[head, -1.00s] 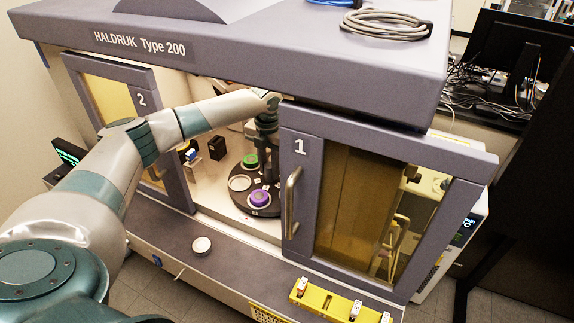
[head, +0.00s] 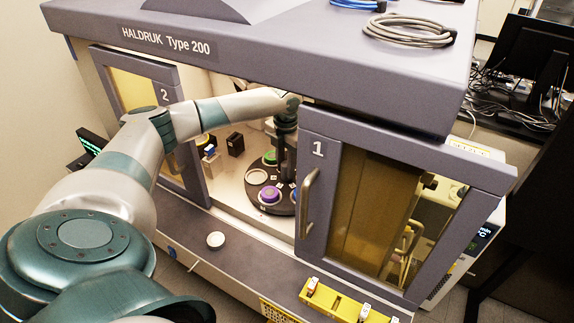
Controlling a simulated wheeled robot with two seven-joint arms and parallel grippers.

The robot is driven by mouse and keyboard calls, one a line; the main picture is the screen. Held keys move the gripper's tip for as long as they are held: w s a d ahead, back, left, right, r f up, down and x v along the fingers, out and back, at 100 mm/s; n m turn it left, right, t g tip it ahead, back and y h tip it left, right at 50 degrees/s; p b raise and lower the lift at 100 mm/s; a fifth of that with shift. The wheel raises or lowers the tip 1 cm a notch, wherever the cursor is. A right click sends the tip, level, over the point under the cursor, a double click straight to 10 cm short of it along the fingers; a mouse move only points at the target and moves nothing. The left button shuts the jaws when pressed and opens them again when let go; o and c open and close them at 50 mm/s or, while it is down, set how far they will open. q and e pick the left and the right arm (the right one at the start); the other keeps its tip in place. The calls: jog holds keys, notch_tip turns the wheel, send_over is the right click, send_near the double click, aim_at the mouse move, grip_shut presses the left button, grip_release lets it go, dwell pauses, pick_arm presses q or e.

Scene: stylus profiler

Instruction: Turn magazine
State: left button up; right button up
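The magazine (head: 284,209) is a dark round plate inside the machine, behind the open gap between the two doors. It carries a green round piece (head: 269,157), a white round piece (head: 256,176) and a purple round piece (head: 269,194). My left arm reaches in through the gap from the left. My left gripper (head: 286,176) points down over the right part of the magazine. Its fingertips are dark and small, so I cannot tell whether they touch the plate or are open. Door 1's edge hides the magazine's right side. My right gripper is not in view.
Door 1 (head: 312,180) with its handle (head: 308,203) stands close right of my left gripper. Door 2 (head: 180,140) is on the left. A small white round piece (head: 215,240) lies on the front ledge. A yellow rack (head: 345,306) is at the front right. A black block (head: 235,144) stands inside.

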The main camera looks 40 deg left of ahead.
pick_arm(q)
jog(key=o, duration=0.4)
jog(key=shift+r, duration=0.1)
jog(key=shift+r+b, duration=0.3)
jog(key=shift+r, duration=0.1)
notch_tip(320, 180, up, 6)
jog(key=shift+r+b, duration=0.2)
jog(key=shift+b, duration=1)
jog(key=shift+r, duration=0.1)
jog(key=shift+s, duration=0.1)
